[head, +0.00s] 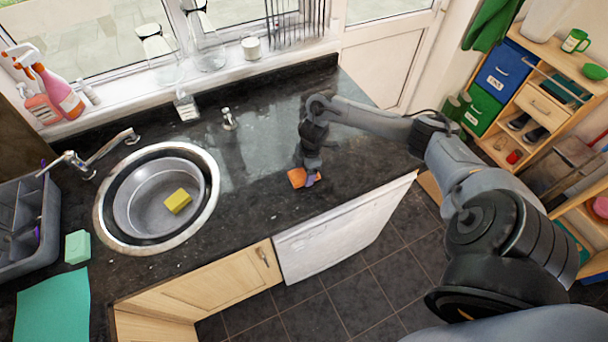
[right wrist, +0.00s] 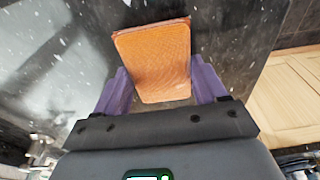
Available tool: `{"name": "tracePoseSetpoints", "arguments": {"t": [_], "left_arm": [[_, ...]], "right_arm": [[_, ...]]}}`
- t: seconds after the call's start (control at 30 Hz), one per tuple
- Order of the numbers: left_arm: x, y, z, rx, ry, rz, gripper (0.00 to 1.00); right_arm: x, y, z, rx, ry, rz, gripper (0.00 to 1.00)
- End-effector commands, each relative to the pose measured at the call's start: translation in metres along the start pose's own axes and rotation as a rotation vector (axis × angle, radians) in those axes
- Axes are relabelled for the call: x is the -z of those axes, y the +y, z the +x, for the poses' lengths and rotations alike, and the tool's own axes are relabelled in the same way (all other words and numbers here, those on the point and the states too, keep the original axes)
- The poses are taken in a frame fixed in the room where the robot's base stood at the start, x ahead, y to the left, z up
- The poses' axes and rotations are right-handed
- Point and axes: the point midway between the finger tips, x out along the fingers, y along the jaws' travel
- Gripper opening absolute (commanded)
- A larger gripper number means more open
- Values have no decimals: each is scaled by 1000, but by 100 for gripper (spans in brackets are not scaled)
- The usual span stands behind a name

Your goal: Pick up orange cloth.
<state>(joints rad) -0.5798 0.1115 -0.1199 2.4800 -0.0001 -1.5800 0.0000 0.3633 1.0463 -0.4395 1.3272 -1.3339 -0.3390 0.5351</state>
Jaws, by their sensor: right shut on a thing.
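The orange cloth (head: 297,177) is at the right part of the dark granite worktop (head: 262,205), near its front edge. In the right wrist view the cloth (right wrist: 155,58) looks like a flat, textured orange piece between two purple fingers. My right gripper (head: 308,178) is shut on the cloth, and it also shows in the right wrist view (right wrist: 157,92). I cannot tell whether the cloth touches the worktop or is a little above it. My left gripper is not in view.
A round sink (head: 140,205) with a yellow sponge (head: 178,201) is to the left. A white door panel (head: 340,235) is below the front edge. The worktop around the cloth is clear.

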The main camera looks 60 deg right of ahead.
Motion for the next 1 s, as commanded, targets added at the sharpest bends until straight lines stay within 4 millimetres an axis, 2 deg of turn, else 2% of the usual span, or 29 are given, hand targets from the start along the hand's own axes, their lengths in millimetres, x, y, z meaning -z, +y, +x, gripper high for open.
{"name": "tracePoseSetpoints", "arguments": {"t": [0.37,0.47,0.6,0.8,1.0], "left_arm": [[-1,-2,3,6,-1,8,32],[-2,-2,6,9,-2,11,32],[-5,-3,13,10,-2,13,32],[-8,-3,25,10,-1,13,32],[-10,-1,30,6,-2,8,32]], "right_arm": [[1,1,-8,-1,1,-2,42],[3,1,-18,-3,1,-2,42],[6,2,-41,-6,2,-2,42],[-37,-6,-70,-2,-9,1,42],[-66,-12,-96,0,-11,3,42]]}}
